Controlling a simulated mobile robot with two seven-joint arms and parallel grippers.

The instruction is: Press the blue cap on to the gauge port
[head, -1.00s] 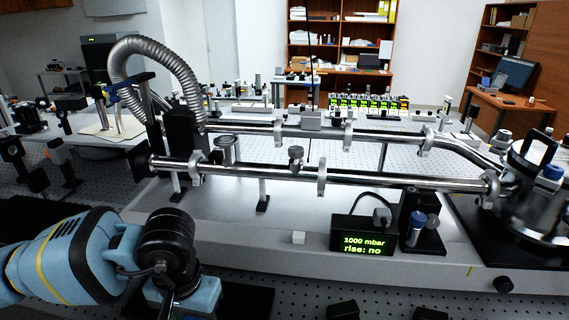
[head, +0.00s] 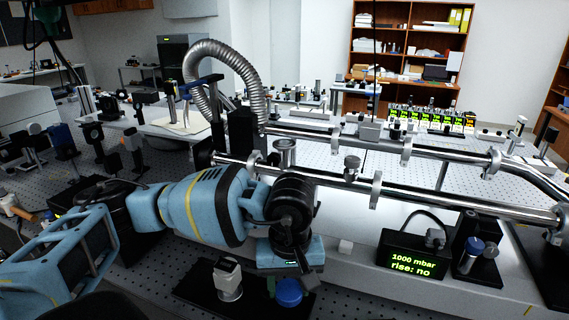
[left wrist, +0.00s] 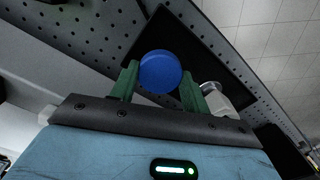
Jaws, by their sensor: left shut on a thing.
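The blue cap (head: 289,292) is a round blue disc between the green fingers of my left gripper (head: 288,283), low in the head view over a black mat. In the left wrist view the cap (left wrist: 160,72) sits between the two finger ends of the left gripper (left wrist: 158,84), which is shut on it. I cannot tell whether the cap touches the mat. An upright flanged metal stub (head: 285,150) on the lower steel tube looks like the gauge port; it stands behind my left arm, apart from the cap. My right gripper is not in view.
A metal fitting (head: 229,282) stands on the black mat (head: 196,290) left of the cap. A gauge box (head: 408,258) reads "1000 mbar, rise: no". Another blue-topped part (head: 475,246) is right of it. Steel tubes (head: 455,203) and a ribbed hose (head: 205,72) stand behind my arm.

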